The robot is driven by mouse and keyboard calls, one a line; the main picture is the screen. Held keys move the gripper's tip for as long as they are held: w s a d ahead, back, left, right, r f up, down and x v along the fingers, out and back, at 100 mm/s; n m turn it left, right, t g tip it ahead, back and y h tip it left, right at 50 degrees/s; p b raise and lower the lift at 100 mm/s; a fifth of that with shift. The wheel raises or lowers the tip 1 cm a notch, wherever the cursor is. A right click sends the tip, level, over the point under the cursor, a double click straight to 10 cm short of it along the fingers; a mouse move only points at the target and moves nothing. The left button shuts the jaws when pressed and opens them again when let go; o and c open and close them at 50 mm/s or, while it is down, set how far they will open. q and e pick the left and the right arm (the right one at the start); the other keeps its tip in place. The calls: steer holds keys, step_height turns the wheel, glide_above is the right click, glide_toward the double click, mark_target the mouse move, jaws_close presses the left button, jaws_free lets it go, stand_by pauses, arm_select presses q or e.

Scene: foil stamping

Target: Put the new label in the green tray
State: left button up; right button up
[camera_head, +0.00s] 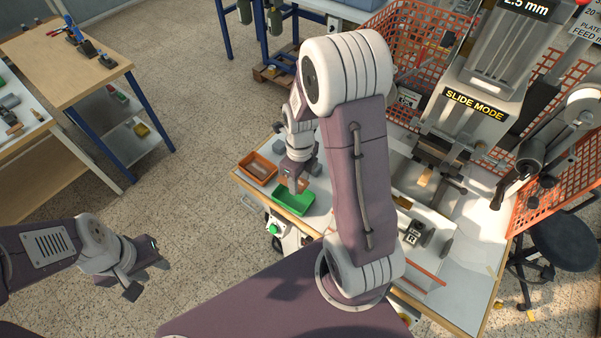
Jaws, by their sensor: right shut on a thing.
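The green tray (286,204) sits on the left part of the workbench, beside an orange tray. My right gripper (294,184) points down just above the back of the green tray. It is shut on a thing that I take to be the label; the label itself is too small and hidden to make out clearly. My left gripper (147,274) is open and empty, over the floor at the lower left, far from the trays.
The orange tray (257,168) stands left of the green tray. The stamping machine (470,105) stands to the right on the workbench, with orange mesh guards (410,45) around it. A wooden table (65,65) is at the upper left. Open floor lies between.

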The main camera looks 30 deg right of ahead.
steer(key=shift+w+f+b, duration=0.15)
steer(key=shift+f+b, duration=0.45)
steer(key=shift+f, duration=0.1)
step_height(320, 180, down, 4)
steer(key=b, duration=0.3)
steer(key=shift+r, duration=0.1)
steer(key=shift+f+b, duration=0.35)
steer(key=shift+f, duration=0.25)
steer(key=o, duration=1.4)
steer(key=shift+c, duration=0.2)
step_height(320, 180, up, 9)
steer(key=shift+d+r+b, duration=0.1)
steer(key=shift+b, duration=0.2)
